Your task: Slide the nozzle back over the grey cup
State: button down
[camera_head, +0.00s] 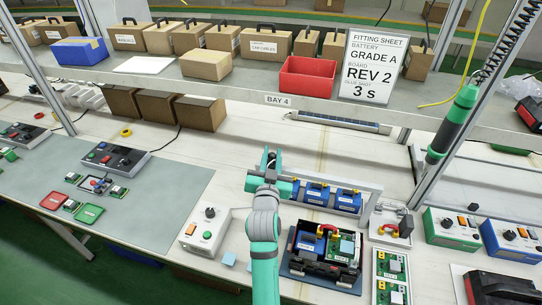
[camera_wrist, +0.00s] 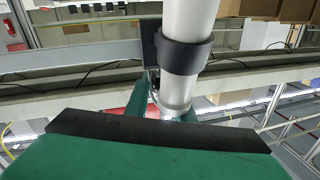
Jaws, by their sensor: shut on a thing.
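In the wrist view, a white cylinder with a black collar (camera_wrist: 186,55) comes down from the top to between my gripper's fingers (camera_wrist: 165,106). It appears to be the nozzle's body, and the fingers are closed on it. Its lower end is partly hidden by my gripper's green body. In the head view the nozzle cannot be told apart from my gripper and arm. I cannot make out the grey cup in either view.
A control box (camera_head: 205,232) stands left of my arm, and a black tray (camera_head: 298,262) with a battery and board lies to the right. Blue batteries (camera_head: 318,193) stand in a rack behind. A green tool (camera_head: 453,122) hangs at right. The grey mat (camera_head: 165,195) has clear room.

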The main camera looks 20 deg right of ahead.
jog(key=c, duration=1.5)
grip_release()
jog(key=shift+w+a+f, duration=0.3)
jog(key=shift+f, duration=0.05)
jog(key=shift+s+d+r, duration=0.1)
jog(key=shift+r, duration=0.05)
jog(key=v, duration=1)
jog(key=shift+s, duration=0.35)
jog(key=s+a+f+n+y, duration=0.5)
jog(key=s+a+f, duration=0.8)
jog(key=s+f, duration=0.25)
jog(key=s+a+n+y, duration=0.1)
jog(key=s+a, duration=0.1)
jog(key=s, duration=0.5)
jog(key=s+a+n+y, duration=0.1)
jog(key=s+a, duration=0.2)
jog(key=s, duration=0.5)
jog(key=s+a+y, duration=0.1)
jog(key=s+a, duration=0.2)
jog(key=s, duration=0.4)
jog(key=shift+s+f+n, duration=0.15)
jog(key=shift+s+n, duration=0.05)
jog(key=shift+n, duration=0.2)
